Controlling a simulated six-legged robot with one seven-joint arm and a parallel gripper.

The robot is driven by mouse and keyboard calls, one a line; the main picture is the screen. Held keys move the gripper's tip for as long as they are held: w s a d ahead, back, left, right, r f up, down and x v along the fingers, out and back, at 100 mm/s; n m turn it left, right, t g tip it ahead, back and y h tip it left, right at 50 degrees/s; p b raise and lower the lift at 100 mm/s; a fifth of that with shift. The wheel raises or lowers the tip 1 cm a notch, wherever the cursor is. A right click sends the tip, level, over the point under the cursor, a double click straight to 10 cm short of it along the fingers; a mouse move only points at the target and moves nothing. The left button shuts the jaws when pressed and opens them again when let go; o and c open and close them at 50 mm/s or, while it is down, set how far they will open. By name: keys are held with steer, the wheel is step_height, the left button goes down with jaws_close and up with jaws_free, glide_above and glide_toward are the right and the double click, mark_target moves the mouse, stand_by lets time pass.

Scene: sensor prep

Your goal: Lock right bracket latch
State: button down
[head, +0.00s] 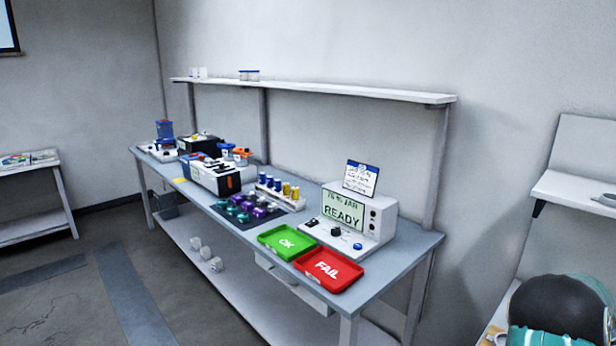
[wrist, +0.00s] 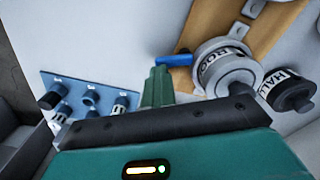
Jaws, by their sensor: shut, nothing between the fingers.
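In the wrist view, my gripper (wrist: 158,74) shows its green fingers together, with nothing between them. A blue lever (wrist: 174,60), which looks like a bracket latch, lies right by the fingertips. I cannot tell whether they touch. The lever sits at the left side of a grey round canister (wrist: 232,76) with a partly readable label beginning "ROO". The canister is against a tan board (wrist: 205,22). Whether the latch is locked cannot be told. In the head view, the latch is not visible, and my teal and black arm fills the lower right corner.
A black cylinder (wrist: 293,92) labelled "HALL" is right of the canister. A blue panel (wrist: 75,83) with several knobs is at left. In the head view, a workbench (head: 405,250) carries a green OK tray (head: 287,242), a red FAIL tray (head: 328,269) and a READY device (head: 380,215).

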steer(key=shift+a+f, duration=0.65)
steer(key=shift+a, duration=0.3)
steer(key=shift+w+a, duration=0.55)
steer(key=shift+w, duration=0.05)
steer(key=shift+r, duration=0.1)
step_height(320, 180, up, 6)
steer(key=d, duration=0.1)
steer(key=shift+s+r, duration=0.2)
steer(key=shift+s, duration=0.05)
stand_by(0.9)
